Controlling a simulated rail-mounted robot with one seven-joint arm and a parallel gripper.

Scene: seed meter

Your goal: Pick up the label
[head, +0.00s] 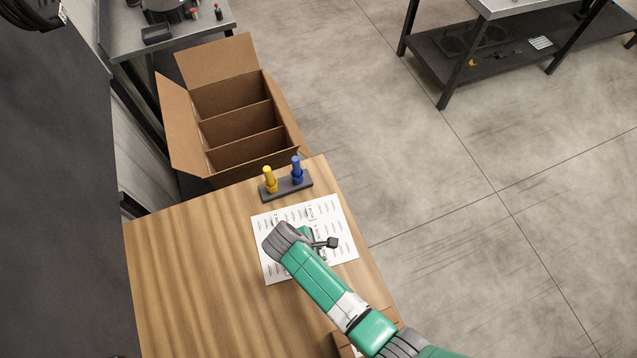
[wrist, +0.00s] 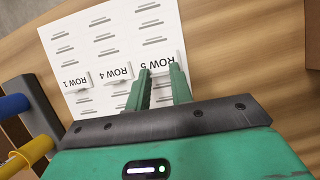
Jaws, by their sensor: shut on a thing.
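A white printed sheet (head: 340,222) lies on the wooden table. In the wrist view the sheet (wrist: 113,50) carries small raised white labels, with ROW 1 (wrist: 77,84), ROW 4 (wrist: 116,76) and ROW 5 (wrist: 152,68) side by side. My gripper (wrist: 161,75) is over the sheet's edge, its two green fingers at the ROW 5 label. It is shut on that label, and the fingers partly cover it. In the head view my wrist hides most of the gripper (head: 315,248) and the held label.
A dark stand (head: 290,188) with a yellow peg (head: 269,179) and a blue peg (head: 296,169) stands just beyond the sheet. An open cardboard box (head: 238,125) with dividers is past the table's far edge. The table's left side (head: 190,270) is clear.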

